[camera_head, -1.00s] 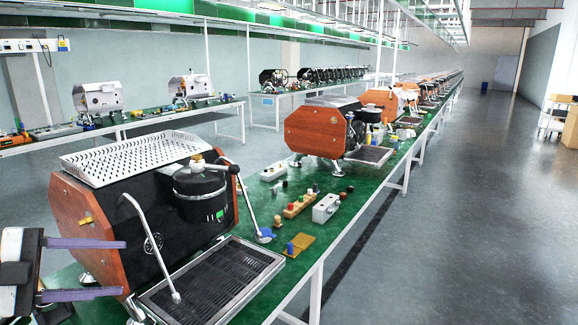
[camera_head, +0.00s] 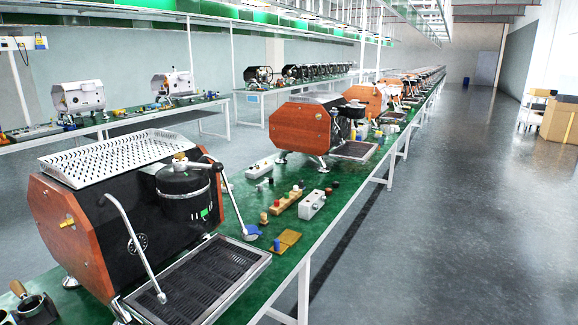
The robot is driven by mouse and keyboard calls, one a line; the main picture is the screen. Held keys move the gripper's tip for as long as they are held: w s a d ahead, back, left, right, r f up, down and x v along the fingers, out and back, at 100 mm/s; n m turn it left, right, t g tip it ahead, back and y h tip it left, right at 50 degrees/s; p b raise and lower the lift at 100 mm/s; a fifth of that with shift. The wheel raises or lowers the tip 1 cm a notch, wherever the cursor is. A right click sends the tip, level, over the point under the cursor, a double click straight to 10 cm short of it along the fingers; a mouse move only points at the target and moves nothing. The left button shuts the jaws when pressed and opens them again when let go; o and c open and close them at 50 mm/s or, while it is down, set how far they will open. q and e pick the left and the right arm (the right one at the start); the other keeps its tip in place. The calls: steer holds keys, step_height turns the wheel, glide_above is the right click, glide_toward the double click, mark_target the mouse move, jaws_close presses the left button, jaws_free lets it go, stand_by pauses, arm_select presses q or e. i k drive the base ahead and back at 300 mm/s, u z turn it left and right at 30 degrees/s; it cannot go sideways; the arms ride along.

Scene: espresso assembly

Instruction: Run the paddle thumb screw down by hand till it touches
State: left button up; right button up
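The near espresso machine (camera_head: 125,215) has wooden side panels, a perforated top tray and a black round group head (camera_head: 187,195). A paddle lever (camera_head: 203,162) with a dark end lies across the top of the group head. A small brass-coloured piece (camera_head: 180,157) sits by the lever; I cannot tell whether it is the thumb screw. Another brass-coloured fitting (camera_head: 67,223) is on the wooden side panel. Neither gripper is in view, and nothing touches the paddle.
A drip tray (camera_head: 200,277) and steam wand (camera_head: 133,248) are at the machine's front. A wooden-handled tool (camera_head: 18,289) stands at lower left. A white block (camera_head: 312,205), a wooden peg block (camera_head: 287,202) and a brown pad (camera_head: 286,241) lie on the green bench.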

mark_target(179, 155)
steer(key=z, duration=0.45)
steer(key=i, duration=0.45)
steer(key=u, duration=2.4)
